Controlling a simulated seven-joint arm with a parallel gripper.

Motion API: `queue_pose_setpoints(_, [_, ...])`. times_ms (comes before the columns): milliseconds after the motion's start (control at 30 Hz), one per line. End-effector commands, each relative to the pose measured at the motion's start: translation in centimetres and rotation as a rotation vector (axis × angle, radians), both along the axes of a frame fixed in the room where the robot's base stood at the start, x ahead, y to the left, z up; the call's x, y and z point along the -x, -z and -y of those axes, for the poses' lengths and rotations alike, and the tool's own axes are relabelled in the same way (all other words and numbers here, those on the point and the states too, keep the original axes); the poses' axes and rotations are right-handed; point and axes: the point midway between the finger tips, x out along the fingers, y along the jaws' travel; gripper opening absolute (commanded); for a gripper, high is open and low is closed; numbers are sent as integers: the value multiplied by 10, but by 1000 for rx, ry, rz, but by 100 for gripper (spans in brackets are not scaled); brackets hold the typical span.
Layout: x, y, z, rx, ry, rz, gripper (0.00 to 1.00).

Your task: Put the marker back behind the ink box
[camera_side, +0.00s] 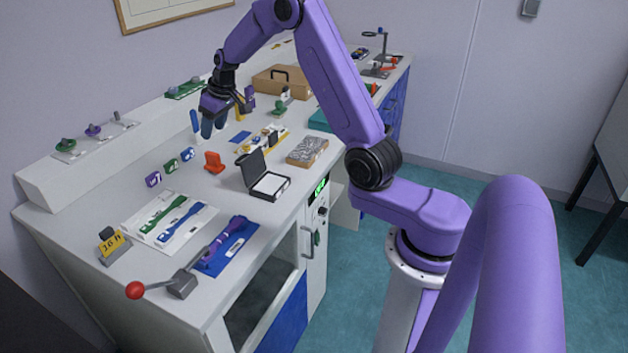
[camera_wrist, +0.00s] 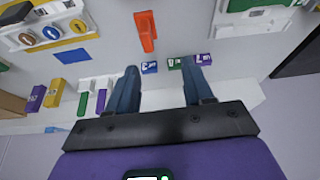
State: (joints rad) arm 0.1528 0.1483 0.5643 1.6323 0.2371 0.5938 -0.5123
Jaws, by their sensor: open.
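My gripper (camera_side: 207,132) hangs open and empty over the back of the counter; it also shows in the wrist view (camera_wrist: 159,68). Small labelled blocks in blue (camera_side: 187,154), green (camera_side: 171,165) and purple (camera_side: 153,180) stand in a row just left of it. In the wrist view, the blue block (camera_wrist: 149,67) shows between the fingers. I cannot tell which piece is the marker or which block is the ink box.
An orange piece (camera_side: 213,162) and an open black case (camera_side: 270,187) stand in front of my gripper. A raised ledge (camera_side: 50,182) runs along the wall behind. A lever with a red knob (camera_side: 134,290) is at the near end.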

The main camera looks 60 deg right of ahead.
Motion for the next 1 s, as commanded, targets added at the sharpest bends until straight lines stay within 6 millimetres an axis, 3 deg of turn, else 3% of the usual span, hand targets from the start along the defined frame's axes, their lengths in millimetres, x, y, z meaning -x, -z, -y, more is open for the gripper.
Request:
queue_pose_setpoints(267, [38, -21, -100, -14, -197, -61, 51])
queue_pose_setpoints(500, [101, -35, -170, -7, -372, -124, 51])
queue_pose_setpoints(700, [167, -43, -210, 12, -515, -173, 51])
queue_pose_setpoints(1000, [276, -48, -233, 64, -724, -241, 51])
